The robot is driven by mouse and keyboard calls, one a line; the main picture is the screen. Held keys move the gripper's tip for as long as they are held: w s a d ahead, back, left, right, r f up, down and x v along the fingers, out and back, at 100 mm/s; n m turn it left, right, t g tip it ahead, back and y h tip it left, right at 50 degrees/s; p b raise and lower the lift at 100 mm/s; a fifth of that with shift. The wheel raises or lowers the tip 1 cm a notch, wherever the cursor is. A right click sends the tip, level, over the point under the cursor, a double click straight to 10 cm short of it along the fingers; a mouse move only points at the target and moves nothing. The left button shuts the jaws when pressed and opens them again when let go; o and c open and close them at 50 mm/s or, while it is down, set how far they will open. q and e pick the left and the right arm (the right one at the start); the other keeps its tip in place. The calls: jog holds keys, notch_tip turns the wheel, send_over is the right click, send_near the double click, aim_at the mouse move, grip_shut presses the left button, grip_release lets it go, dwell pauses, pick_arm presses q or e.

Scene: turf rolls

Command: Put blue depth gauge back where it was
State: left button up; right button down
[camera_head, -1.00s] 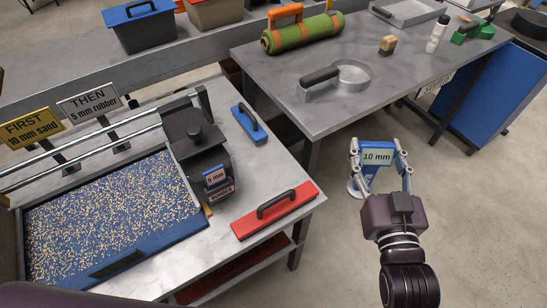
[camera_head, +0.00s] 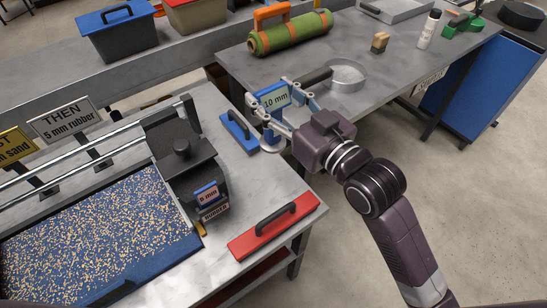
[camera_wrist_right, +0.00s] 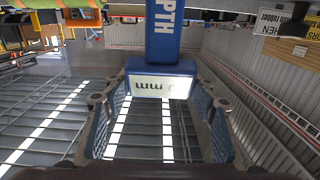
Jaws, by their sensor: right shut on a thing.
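My left gripper is not in view.
A blue float (camera_head: 239,132) lies just left of the gauge, and a red float (camera_head: 273,226) lies nearer the front. A dark hopper (camera_head: 182,175) on rails stands over a speckled tray (camera_head: 155,268). A round pan (camera_head: 346,78) and green turf roll (camera_head: 290,34) are on the far table.

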aim_at(277, 139)
notch_tip(277, 139, down, 10)
jog(key=shift+f+b, duration=0.15)
jog(key=shift+b, duration=0.3)
jog(key=shift+f, duration=2.55)
jog(key=shift+f+b, duration=0.2)
jog(key=shift+b, duration=0.1)
jog(key=c, duration=0.8)
grip_release()
jog(key=b+v, duration=0.1)
jog(key=v, duration=1.1)
jog(key=shift+r, duration=0.15)
